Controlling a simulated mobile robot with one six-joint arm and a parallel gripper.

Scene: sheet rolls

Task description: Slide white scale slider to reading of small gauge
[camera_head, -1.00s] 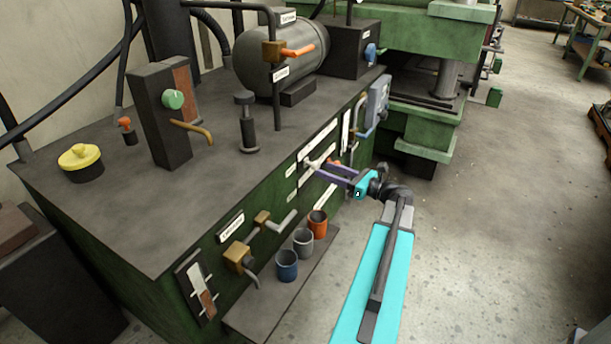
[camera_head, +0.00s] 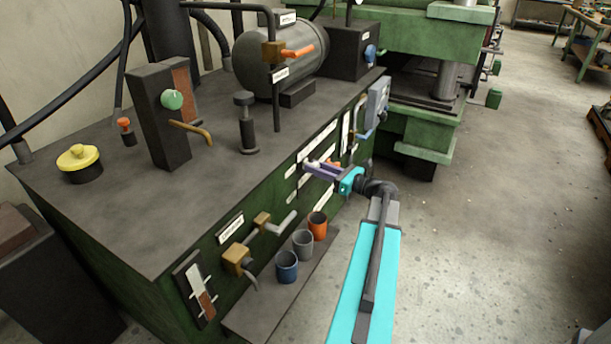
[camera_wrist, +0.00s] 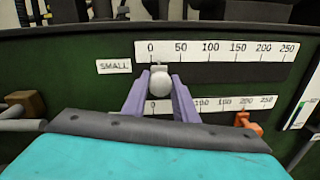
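The white slider (camera_wrist: 160,83) is a round white knob on the upper scale (camera_wrist: 217,51), beside a plate reading SMALL (camera_wrist: 114,66). It stands just right of the 0 mark. My gripper (camera_wrist: 160,76) has its two purple fingers on either side of the knob, with a narrow gap seeming to show; contact is not clear. In the head view my gripper (camera_head: 318,168) is at the front panel of the green cabinet, and the white knob (camera_head: 312,164) shows between its fingers. I cannot identify the small gauge for certain in either view.
A lower scale (camera_wrist: 200,104) carries an orange slider (camera_wrist: 243,119) near 200. A white plate with a green strip (camera_wrist: 301,104) is at the right. Blue (camera_head: 287,267), grey (camera_head: 303,244) and orange (camera_head: 317,226) cups stand on a low shelf.

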